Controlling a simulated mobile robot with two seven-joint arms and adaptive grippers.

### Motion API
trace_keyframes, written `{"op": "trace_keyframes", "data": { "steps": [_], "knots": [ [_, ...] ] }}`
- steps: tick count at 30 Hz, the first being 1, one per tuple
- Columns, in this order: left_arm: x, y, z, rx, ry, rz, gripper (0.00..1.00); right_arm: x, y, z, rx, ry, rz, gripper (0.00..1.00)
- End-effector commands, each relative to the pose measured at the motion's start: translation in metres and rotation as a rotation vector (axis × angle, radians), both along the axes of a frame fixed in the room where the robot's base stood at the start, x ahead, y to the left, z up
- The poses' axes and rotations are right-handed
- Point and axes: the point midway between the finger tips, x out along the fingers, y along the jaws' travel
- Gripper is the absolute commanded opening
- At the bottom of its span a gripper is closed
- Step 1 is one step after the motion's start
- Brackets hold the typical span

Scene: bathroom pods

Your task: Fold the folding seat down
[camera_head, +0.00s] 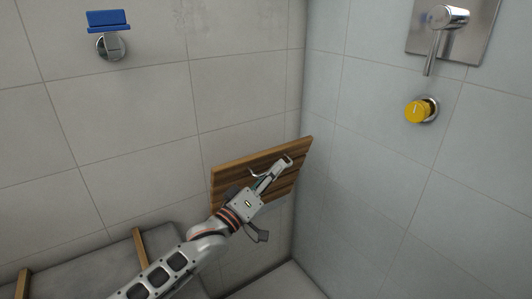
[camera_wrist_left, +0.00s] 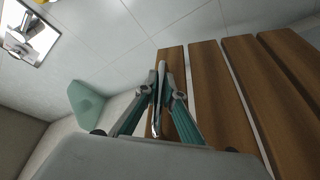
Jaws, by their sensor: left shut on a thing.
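The folding seat (camera_head: 228,172) is a panel of brown wooden slats at the tiled wall, close to the corner. It looks raised and tilted, though its exact angle is hard to tell. Its slats also fill the right of the left wrist view (camera_wrist_left: 225,95). A curved metal handle (camera_head: 287,161) is on the seat's face near its right side. My left gripper (camera_head: 272,177) is in front of the seat and shut on this handle; in the wrist view the bar runs between its fingers (camera_wrist_left: 161,98). The arm hides part of the seat's lower edge. My right gripper is out of view.
A yellow knob (camera_head: 417,111) and a metal lever (camera_head: 447,17) on a plate are on the right wall. A blue-topped fitting (camera_head: 108,22) is on the left wall. A grey ledge with wooden strips (camera_head: 139,246) is at lower left. The right wall beside the seat is close.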

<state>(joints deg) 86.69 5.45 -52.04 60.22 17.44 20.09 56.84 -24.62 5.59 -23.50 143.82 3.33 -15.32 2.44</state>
Motion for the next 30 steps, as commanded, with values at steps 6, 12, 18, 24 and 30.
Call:
{"op": "trace_keyframes", "data": {
  "steps": [6,12,18,24,30],
  "knots": [
    [-0.030,-0.017,-0.021,0.022,-0.043,0.000,0.00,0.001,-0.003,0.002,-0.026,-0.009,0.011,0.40],
    [-0.046,-0.026,-0.038,0.022,-0.041,0.001,0.00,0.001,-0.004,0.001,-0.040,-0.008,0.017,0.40],
    [-0.053,-0.030,-0.046,0.023,-0.043,0.001,0.00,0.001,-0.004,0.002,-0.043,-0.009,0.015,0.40],
    [-0.055,-0.031,-0.048,0.022,-0.043,0.002,0.00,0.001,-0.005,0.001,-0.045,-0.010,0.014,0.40],
    [-0.054,-0.031,-0.048,0.023,-0.043,0.002,0.00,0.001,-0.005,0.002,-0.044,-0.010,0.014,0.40]
  ]
}}
